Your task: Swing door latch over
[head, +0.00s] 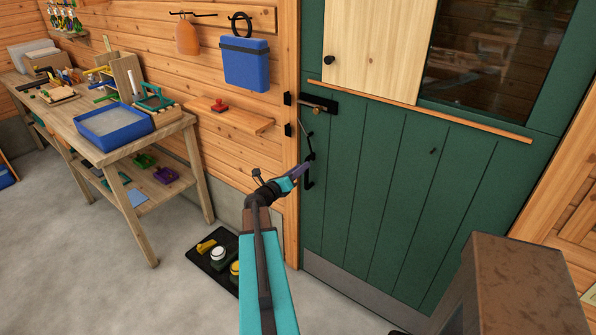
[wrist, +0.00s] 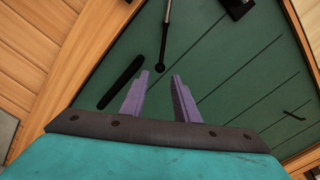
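The green door (head: 385,165) carries a thin metal latch rod (head: 306,138) that hangs down, slightly tilted, and ends in a dark ball (head: 311,156). In the wrist view the rod (wrist: 166,30) comes down from the top edge and its ball (wrist: 160,68) shows just beyond my fingertips, between them in the picture. My gripper (head: 304,169) is in front of the door, just below the ball. Its two purple fingers (wrist: 160,76) are open with nothing between them. I cannot tell whether they touch the ball.
A black plate with a brass knob (head: 317,109) is above the rod. A black door handle (wrist: 120,82) is left of my fingers. A workbench (head: 113,152) with a blue tray stands left, a black mat (head: 205,262) lies on the floor, and a brown box (head: 520,270) is front right.

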